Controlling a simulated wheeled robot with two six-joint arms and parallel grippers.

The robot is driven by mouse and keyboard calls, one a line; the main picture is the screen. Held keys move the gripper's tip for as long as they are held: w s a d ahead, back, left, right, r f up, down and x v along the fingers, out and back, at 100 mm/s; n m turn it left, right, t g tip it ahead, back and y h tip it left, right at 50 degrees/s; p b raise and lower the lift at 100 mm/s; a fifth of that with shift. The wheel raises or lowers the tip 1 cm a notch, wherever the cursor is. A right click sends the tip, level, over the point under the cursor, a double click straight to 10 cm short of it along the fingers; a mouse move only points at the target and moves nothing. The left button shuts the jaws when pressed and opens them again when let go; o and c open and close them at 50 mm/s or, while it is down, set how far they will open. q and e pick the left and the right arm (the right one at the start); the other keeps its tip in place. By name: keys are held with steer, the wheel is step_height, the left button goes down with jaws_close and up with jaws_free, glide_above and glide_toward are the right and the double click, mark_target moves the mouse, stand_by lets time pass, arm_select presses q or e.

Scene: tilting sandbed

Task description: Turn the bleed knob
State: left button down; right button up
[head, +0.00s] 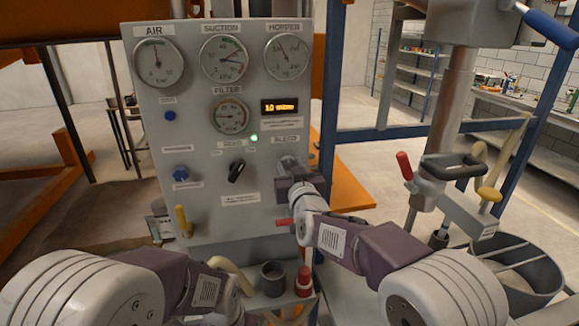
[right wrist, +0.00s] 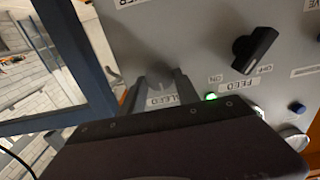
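The grey instrument panel (head: 150,110) faces me with the BLEED label (head: 287,138) low on its right side. My right gripper (head: 288,163) is at the panel just below that label and covers most of the spot in the head view. In the right wrist view the grey bleed knob (right wrist: 159,74) shows between the two fingertips of my right gripper (right wrist: 160,84). The fingers stand apart on either side of the knob; contact is not clear. My left arm comes in at the lower left, with its gripper out of sight.
A black FEED switch (head: 236,171) sits left of my right gripper, with a lit green lamp (head: 254,138) above. A blue knob (head: 180,173), a yellow lever (head: 183,221) and gauges share the panel. A dark cup (head: 273,279) and red-capped item (head: 303,281) stand below.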

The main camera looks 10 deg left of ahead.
jaws_close()
